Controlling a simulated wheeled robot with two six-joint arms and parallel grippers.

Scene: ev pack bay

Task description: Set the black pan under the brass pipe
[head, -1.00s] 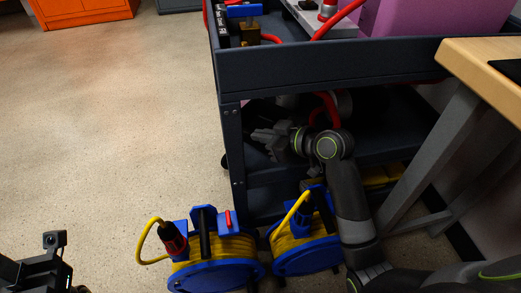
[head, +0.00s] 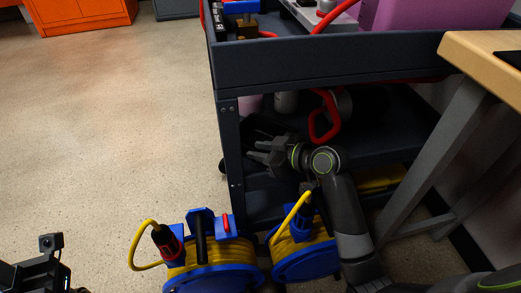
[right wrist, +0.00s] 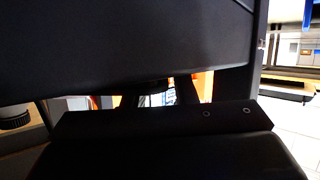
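The brass pipe (head: 247,30) with a blue handle stands at the left end of the cart's top tray. My right gripper (head: 256,152) is inside the cart's left end, at lower-shelf level, pointing left. Its fingers look apart with nothing clear between them. In the right wrist view a large dark surface (right wrist: 140,45) fills the top, above the fingers (right wrist: 160,95); I cannot tell whether it is the black pan or part of the cart. In the head view I cannot make out the pan in the dark shelf area. My left arm's end (head: 42,272) shows at the lower left; its fingers are not clear.
The dark cart (head: 330,65) has corner posts close around my right arm. Two yellow and blue cable reels (head: 215,255) stand on the floor in front. A red-handled object (head: 322,115) is on the lower shelf. A wooden bench (head: 485,55) stands right. Floor at left is clear.

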